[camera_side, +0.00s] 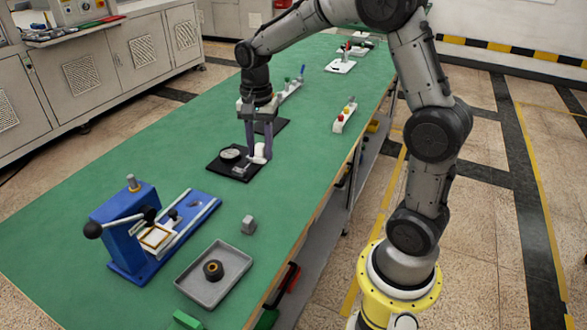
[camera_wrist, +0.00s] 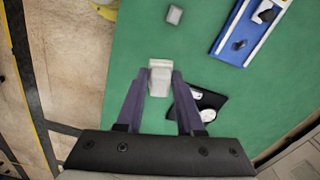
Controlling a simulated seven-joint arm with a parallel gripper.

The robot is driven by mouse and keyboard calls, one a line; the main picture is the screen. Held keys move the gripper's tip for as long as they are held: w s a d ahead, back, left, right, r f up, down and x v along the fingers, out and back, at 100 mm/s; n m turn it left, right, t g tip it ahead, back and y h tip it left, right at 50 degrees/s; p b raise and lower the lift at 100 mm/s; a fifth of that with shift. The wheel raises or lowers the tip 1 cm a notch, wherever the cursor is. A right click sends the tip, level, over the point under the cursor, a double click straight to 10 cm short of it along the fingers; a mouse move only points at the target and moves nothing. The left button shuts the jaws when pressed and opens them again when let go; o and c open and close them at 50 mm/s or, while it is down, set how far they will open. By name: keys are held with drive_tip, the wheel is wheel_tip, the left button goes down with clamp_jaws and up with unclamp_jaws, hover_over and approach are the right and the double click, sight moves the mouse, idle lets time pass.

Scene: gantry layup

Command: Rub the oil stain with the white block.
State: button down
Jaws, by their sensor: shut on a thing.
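My gripper (camera_side: 258,155) is shut on the white block (camera_side: 260,151) and points down beside a black plate. In the wrist view the block (camera_wrist: 160,78) sits between the tips of my two purple fingers (camera_wrist: 161,80). The green table top shows beyond it. In the side view the block is partly hidden by the fingers, and I cannot tell whether it touches anything below. I cannot pick out the oil stain with certainty; a small dark patch (camera_side: 194,203) shows on the blue fixture's base.
The black plate (camera_side: 217,170) holds a round dial-like part. The blue fixture (camera_side: 129,257) with a lever, a grey block (camera_side: 248,224) and a grey tray (camera_side: 237,259) holding a dark ring stand nearer the camera. A white rack (camera_side: 339,125) stands right. Green table between them is clear.

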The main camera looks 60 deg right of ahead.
drive_tip(key=w+a+n, duration=0.2)
drive_tip(key=w, duration=0.8)
drive_tip(key=n, duration=0.3)
hover_over(186, 211)
wheel_tip(186, 211, down, 9)
drive_tip(key=shift+s+d+f, duration=0.1)
drive_tip(key=shift+f, duration=1.8)
drive_tip(key=shift+s+f, duration=0.1)
drive_tip(key=shift+f, duration=1.75)
drive_tip(key=shift+w+d+f, duration=0.1)
drive_tip(key=shift+d+f, duration=0.1)
drive_tip(key=shift+d, duration=2.85)
drive_tip(key=shift+a, duration=3)
drive_tip(key=shift+d, duration=2.9)
drive_tip(key=shift+a, duration=2.8)
drive_tip(key=shift+a+r, duration=0.1)
drive_tip(key=shift+a, duration=0.1)
wheel_tip(186, 211, up, 8)
